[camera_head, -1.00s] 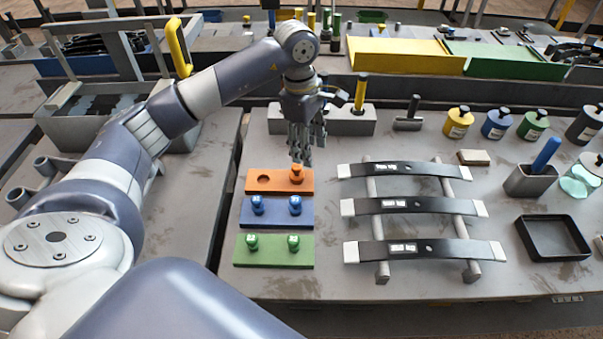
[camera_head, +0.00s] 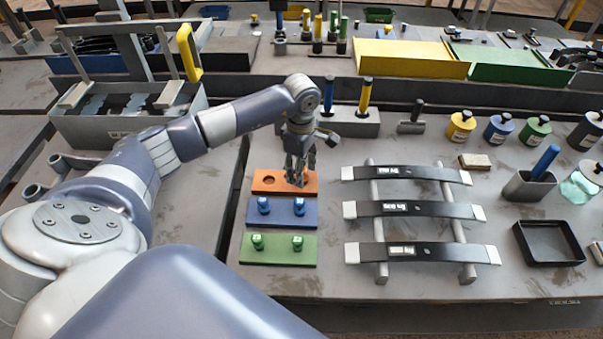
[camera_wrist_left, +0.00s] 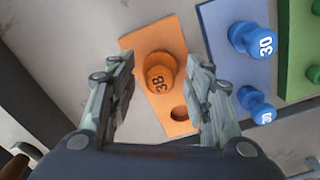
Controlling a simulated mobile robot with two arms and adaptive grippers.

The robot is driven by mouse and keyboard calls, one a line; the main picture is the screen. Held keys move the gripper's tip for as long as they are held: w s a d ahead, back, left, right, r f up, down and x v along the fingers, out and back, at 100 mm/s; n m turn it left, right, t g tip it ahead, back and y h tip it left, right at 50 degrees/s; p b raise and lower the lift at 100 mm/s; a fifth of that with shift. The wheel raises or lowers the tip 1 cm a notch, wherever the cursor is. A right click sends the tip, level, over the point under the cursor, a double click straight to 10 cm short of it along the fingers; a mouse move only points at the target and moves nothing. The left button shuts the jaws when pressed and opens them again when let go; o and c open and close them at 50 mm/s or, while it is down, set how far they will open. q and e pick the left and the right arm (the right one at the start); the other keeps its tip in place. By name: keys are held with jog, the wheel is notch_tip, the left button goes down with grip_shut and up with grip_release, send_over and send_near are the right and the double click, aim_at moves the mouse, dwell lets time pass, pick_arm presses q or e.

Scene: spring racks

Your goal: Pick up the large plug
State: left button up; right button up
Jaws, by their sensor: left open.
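An orange plug marked 38 (camera_wrist_left: 159,72) sits upright on the orange board (camera_wrist_left: 148,38), beside an empty hole, in the left wrist view. In the head view the orange board (camera_head: 262,182) lies at the back of the row of boards, and my gripper hides the plug. My left gripper (camera_head: 298,180) points down over the board's right end. In the wrist view its two fingers (camera_wrist_left: 162,125) are open, with the plug between and beyond them, and the grip is empty. My right gripper is not in view.
A blue board (camera_head: 283,221) with two blue plugs and a green board (camera_head: 278,259) with two green plugs lie in front. A rack with dark curved springs (camera_head: 410,209) stands to the right. A grey block with upright handles (camera_head: 345,128) stands behind.

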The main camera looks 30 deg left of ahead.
pick_arm(q)
jog(key=shift+f, duration=0.15)
jog(key=shift+c, duration=0.2)
jog(key=c, duration=1)
